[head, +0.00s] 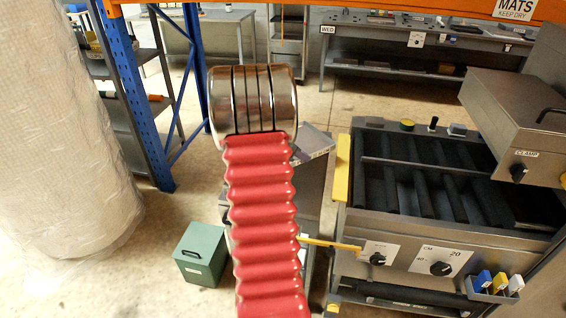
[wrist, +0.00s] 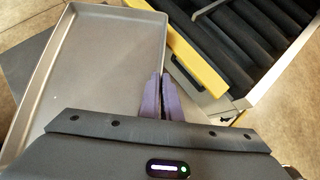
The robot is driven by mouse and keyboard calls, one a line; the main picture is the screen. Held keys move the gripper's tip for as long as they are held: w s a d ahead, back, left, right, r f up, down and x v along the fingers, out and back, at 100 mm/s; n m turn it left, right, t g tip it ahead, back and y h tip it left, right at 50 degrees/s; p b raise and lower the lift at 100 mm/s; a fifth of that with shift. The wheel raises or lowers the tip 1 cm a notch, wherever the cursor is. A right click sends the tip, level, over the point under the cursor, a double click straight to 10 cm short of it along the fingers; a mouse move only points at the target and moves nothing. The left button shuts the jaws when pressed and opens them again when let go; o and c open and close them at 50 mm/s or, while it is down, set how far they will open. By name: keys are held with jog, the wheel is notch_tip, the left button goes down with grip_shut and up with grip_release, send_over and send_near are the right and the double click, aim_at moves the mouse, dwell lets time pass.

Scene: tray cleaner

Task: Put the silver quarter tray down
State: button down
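The silver quarter tray (wrist: 105,60) fills the left of the wrist view, a shallow pan with a raised rim and an empty, flat inside. My gripper (wrist: 160,80) has two purple fingers close together at the tray's right rim, one on each side of it, and looks shut on that rim. In the head view a silver corner of the tray (head: 316,146) shows just right of my red ribbed arm. My arm hides the rest of the tray and my gripper there. I cannot tell whether the tray's underside touches anything.
The tray cleaner (head: 430,190), with dark rollers and a yellow side edge (head: 342,168), stands close on the right. A grey stand (head: 313,190) is partly hidden behind my arm. A green box (head: 201,253) sits on the floor at left, near a wrapped column (head: 60,150).

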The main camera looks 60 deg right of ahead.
send_near(309, 181)
jog(key=shift+s+d+r, duration=0.2)
jog(key=shift+s+d, duration=0.25)
jog(key=shift+d, duration=0.2)
jog(key=shift+s+d+r, duration=0.15)
jog(key=shift+s+d, duration=0.3)
jog(key=shift+d, duration=0.2)
jog(key=shift+f, duration=1.9)
jog(key=c, duration=2)
grip_release()
jog(key=shift+f, duration=0.1)
jog(key=v, duration=1.2)
jog(key=shift+a, duration=0.15)
